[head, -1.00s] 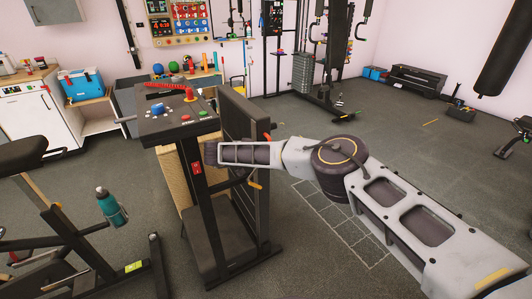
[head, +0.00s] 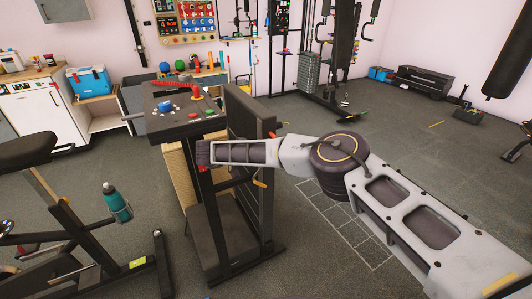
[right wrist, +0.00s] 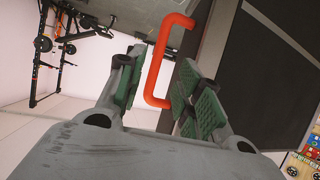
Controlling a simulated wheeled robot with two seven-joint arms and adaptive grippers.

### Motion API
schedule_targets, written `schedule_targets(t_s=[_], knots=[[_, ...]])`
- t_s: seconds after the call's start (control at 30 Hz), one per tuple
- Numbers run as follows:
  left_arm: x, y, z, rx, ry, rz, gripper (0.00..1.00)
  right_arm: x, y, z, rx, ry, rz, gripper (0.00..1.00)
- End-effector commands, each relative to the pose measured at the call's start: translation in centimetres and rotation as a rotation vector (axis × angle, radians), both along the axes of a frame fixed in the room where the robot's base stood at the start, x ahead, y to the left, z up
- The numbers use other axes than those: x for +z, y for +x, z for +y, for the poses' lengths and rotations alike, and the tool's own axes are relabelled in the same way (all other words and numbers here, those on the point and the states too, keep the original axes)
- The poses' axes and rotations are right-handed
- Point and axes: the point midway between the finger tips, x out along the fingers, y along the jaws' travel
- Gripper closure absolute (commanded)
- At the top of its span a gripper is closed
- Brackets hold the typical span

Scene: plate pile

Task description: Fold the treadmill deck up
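The treadmill stands left of centre in the head view, with its console (head: 180,112) on dark posts. Its deck, a dark panel (head: 250,115), stands steeply up on the right side of the frame. My right arm crosses in front of it; the gripper itself cannot be made out there. In the right wrist view my right gripper (right wrist: 158,75) is open, with green-padded fingers on either side of a red-orange handle (right wrist: 155,70). The handle is beside the dark deck panel (right wrist: 265,75). Contact with it is unclear. My left gripper is not in view.
An exercise bike (head: 60,225) with a teal bottle (head: 117,202) stands at the left. A workbench with a blue cooler (head: 88,82) is behind it. A weight machine (head: 325,60) stands at the back. The floor at the right is largely open.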

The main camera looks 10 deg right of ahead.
Motion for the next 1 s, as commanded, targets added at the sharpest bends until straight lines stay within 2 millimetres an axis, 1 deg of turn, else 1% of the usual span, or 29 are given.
schedule_targets(t_s=[0.03, 0.3, 0.5, 0.7, 1.0], knots=[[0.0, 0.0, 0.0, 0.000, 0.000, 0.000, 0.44, 0.3, -0.4, 0.7, 0.002, -0.001, 0.000, 0.65], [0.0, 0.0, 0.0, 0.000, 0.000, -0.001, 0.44, 1.9, -2.3, 3.9, 0.003, 0.001, 0.000, 0.65], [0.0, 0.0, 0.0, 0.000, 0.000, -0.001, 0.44, 2.8, -3.4, 5.8, 0.004, 0.001, 0.002, 0.65], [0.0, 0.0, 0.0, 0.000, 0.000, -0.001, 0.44, 3.2, -3.9, 6.6, 0.002, 0.001, 0.002, 0.65], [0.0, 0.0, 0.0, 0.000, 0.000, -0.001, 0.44, 3.3, -4.0, 6.7, 0.002, 0.001, 0.002, 0.65]])
